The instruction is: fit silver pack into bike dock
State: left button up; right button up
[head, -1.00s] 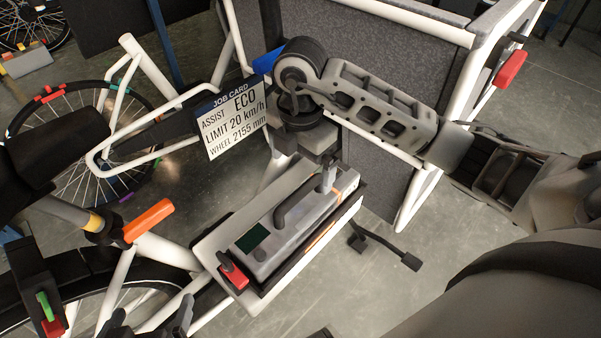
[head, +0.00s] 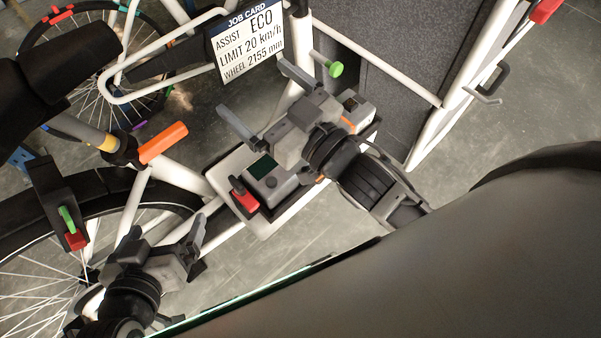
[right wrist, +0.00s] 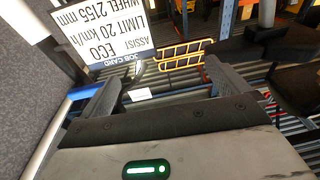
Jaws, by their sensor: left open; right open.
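The silver pack (head: 262,168), a grey box with a dark green screen, lies in the pale dock (head: 217,179) on the white bike frame. A red lever (head: 244,197) is at the dock's near left end. I cannot tell whether the pack is fully seated. My right gripper (head: 254,92) is open and empty above the pack, its fingers toward the upper left; it hides the pack's middle and handle. In the right wrist view its fingers (right wrist: 163,76) are apart with nothing between them. My left gripper (head: 148,246) is open and empty at the lower left, near the rear wheel.
A job card (head: 247,45) hangs on the frame above the dock, close to my right fingers. An orange grip (head: 163,143) and a green knob (head: 335,68) stick out nearby. A grey panel (head: 365,75) with white tubes stands behind. Bare floor shows right of the dock.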

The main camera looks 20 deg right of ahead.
jog(key=s+f+g+h, duration=0.1)
jog(key=f, duration=0.2)
jog(key=s+d+f+m+g+h, duration=0.1)
jog(key=s+f, duration=0.1)
jog(key=f, duration=0.1)
jog(key=s+d+f+m+g+h, duration=0.1)
jog(key=f+g, duration=0.1)
jog(key=f, duration=0.1)
jog(key=shift+s+d+f, duration=0.15)
jog(key=shift+s+f, duration=0.1)
jog(key=s+f+g, duration=0.2)
jog(key=s+f, duration=0.2)
jog(key=shift+m+g, duration=0.3)
jog(key=shift+g, duration=0.1)
